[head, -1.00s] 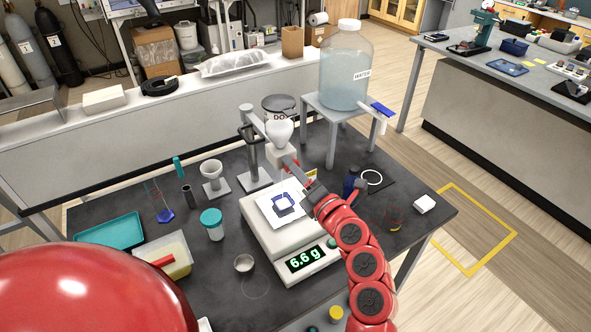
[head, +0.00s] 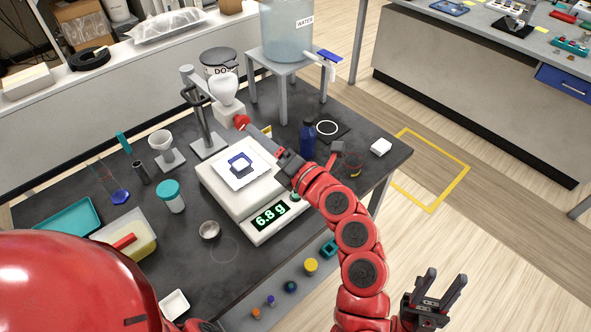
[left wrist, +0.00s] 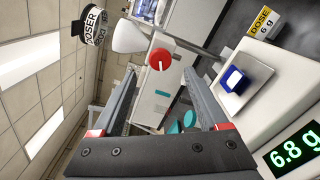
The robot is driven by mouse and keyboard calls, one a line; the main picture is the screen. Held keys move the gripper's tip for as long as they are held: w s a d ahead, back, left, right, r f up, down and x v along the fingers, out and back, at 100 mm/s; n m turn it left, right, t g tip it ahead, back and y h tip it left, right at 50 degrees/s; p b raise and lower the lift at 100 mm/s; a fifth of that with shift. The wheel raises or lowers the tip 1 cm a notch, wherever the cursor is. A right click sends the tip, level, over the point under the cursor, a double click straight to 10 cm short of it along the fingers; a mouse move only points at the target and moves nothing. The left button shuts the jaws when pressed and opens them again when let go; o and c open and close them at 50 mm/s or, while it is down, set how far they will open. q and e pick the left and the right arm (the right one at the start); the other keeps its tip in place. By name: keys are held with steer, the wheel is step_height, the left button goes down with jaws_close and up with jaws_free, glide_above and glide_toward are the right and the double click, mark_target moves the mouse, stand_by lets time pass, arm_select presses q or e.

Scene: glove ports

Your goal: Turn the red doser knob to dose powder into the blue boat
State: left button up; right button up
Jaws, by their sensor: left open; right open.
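The red doser knob (head: 242,122) sits on the side of the white doser (head: 226,98), at the bottom of its funnel. My left gripper (head: 252,130) is open with its fingertips close to the knob. In the left wrist view the knob (left wrist: 159,60) shows between and just beyond the open fingertips (left wrist: 159,78); I see no finger touching it. The blue boat (head: 231,160), with white powder in it, sits on the pan of the balance (head: 222,192), which reads 6.8 g. My right gripper (head: 440,290) is open and empty, off the table at the lower right.
A yellow card (left wrist: 262,22) reads DOSE 6 g. A blue bottle (head: 307,138) stands right of the balance, by my left arm. A water carboy (head: 288,30) stands on a raised stand behind. A teal-lidded jar (head: 171,197) and a small metal cup (head: 209,229) stand left of the balance.

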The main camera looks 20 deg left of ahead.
arm_select(q)
steer(key=b+v, duration=0.2)
steer(key=v, duration=0.9)
steer(key=shift+b, duration=0.35)
